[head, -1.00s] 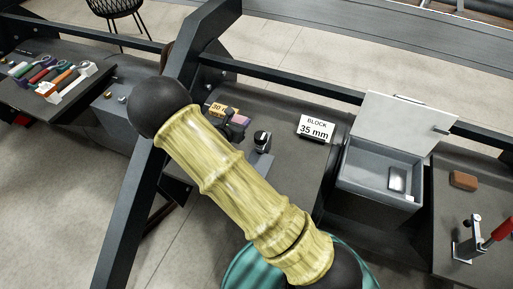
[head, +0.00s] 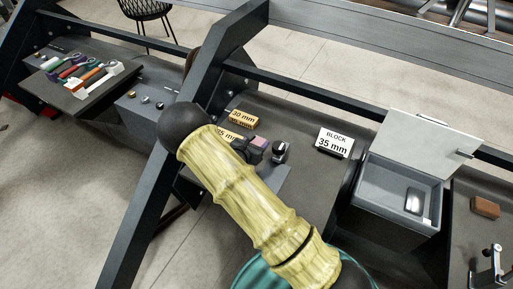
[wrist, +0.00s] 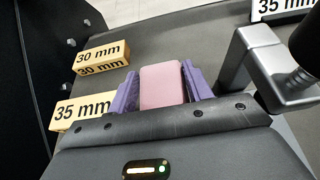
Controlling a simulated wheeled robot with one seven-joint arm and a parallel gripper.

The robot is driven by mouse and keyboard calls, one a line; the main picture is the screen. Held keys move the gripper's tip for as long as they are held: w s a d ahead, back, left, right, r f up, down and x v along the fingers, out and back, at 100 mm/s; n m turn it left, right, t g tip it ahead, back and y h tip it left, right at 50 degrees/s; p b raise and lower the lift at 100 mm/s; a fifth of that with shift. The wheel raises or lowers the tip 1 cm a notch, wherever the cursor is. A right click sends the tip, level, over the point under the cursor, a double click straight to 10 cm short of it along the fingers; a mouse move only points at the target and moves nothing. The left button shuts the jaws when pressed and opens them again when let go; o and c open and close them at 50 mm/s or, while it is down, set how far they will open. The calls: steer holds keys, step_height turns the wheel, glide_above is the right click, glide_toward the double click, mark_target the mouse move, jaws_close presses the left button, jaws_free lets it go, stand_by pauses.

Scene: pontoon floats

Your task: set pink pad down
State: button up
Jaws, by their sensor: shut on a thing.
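The pink pad (wrist: 161,85) sits between the two purple fingers of my gripper (wrist: 158,92) in the wrist view, and the gripper is shut on it. In the head view the pad (head: 259,142) shows small beyond my arm, above or on the dark grey bench; I cannot tell if it touches. A 30 mm block (wrist: 103,56) and a 35 mm block (wrist: 82,109) lie left of the pad in the wrist view. A grey metal device (wrist: 267,68) stands close on its right.
A "BLOCK 35 mm" sign (head: 334,142) stands right of the metal device. An open grey box (head: 385,190) with a raised lid is farther right, with a brown block (head: 485,207) beyond it. A tool tray (head: 88,95) is at left. A dark slanted beam (head: 150,205) is near my arm.

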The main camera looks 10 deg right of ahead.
step_height(320, 180, down, 3)
steer(key=shift+f, duration=0.1)
steer(key=o, duration=0.9)
steer(key=shift+o, duration=0.2)
